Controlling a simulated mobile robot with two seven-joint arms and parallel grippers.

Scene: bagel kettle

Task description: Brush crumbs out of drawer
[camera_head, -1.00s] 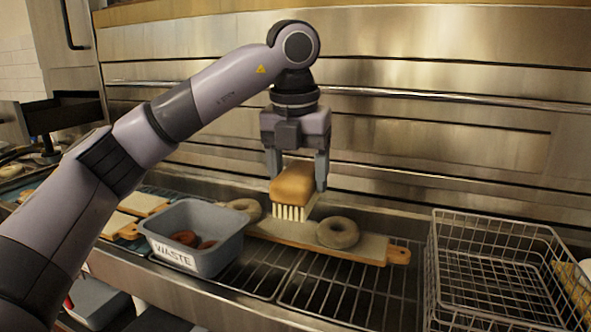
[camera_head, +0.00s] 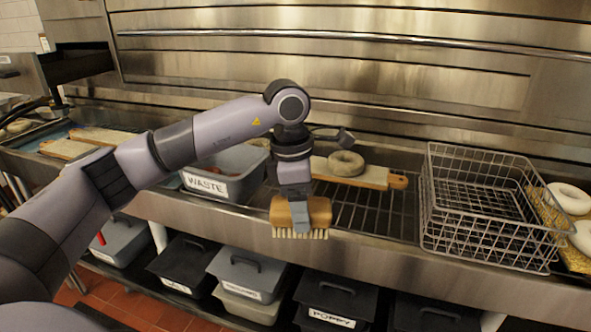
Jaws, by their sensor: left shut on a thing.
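My left gripper (camera_head: 299,210) is shut on a brush with a tan wooden block (camera_head: 320,210) and pale bristles pointing down. It holds the brush level in front of the counter's front edge, above the lower shelf. One finger covers part of the block. An open, dark drawer-like box (camera_head: 80,66) juts out at the upper left. Its inside is mostly hidden, and I cannot see crumbs in it. My right gripper is not in view.
A grey WASTE bin (camera_head: 212,187) stands on the counter behind my arm. A bagel (camera_head: 346,163) lies on a wooden board (camera_head: 375,178). A wire basket (camera_head: 490,205) stands at right. Several lidded bins, one a dark bin (camera_head: 335,300), fill the shelf below.

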